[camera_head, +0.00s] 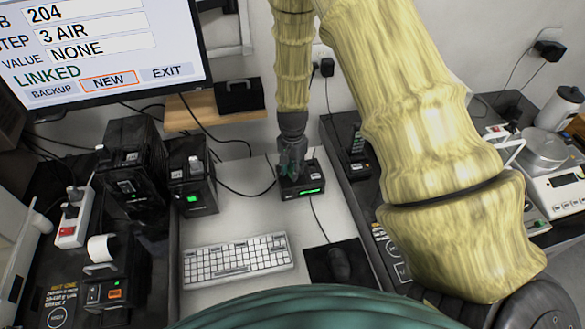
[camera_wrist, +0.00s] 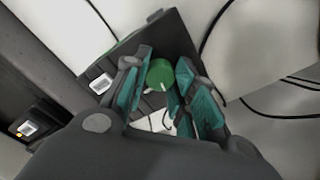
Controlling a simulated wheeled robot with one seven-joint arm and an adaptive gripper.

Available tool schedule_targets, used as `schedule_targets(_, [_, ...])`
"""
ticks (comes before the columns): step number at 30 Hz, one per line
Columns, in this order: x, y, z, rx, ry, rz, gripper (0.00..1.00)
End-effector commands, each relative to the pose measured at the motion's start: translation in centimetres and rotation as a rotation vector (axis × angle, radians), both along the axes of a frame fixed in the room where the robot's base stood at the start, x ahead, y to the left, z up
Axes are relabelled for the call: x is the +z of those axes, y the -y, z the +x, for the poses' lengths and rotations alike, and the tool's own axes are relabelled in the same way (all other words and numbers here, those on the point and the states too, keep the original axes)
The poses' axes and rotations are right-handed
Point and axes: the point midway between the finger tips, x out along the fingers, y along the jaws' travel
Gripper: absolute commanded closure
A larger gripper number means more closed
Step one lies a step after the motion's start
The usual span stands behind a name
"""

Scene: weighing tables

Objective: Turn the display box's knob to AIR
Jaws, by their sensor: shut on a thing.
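The display box (camera_head: 313,188) is a small black box with a lit green display, on the white table below the monitor. My gripper (camera_head: 291,170) points down over its left part and hides the knob in the head view. In the wrist view the green round knob (camera_wrist: 160,74) with a white pointer line sits between the two teal-padded fingers of my gripper (camera_wrist: 163,92). The fingers are shut on the knob. The box's dark top (camera_wrist: 178,40) shows behind it. Position labels around the knob are not readable. The monitor (camera_head: 100,45) reads "STEP 3 AIR", "VALUE NONE" and "LINKED".
A white keyboard (camera_head: 238,260) and a black mouse (camera_head: 340,264) lie in front of the box. A black device with a green light (camera_head: 193,188) stands left. A wooden shelf (camera_head: 205,108) is behind. A balance (camera_head: 545,150) stands at far right. Cables run around the box.

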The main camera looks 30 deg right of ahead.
Motion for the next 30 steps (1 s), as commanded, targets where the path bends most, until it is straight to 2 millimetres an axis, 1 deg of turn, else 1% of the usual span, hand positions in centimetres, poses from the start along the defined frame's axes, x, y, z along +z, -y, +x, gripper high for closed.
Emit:
schedule_targets(18, [0.07,-0.19,-0.01,-0.572,-0.003,0.001,0.97])
schedule_targets(24, [0.04,-0.16,0.01,-0.718,-0.003,0.001,0.97])
schedule_targets(30, [-0.01,-0.2,0.01,-0.817,-0.004,0.001,0.97])
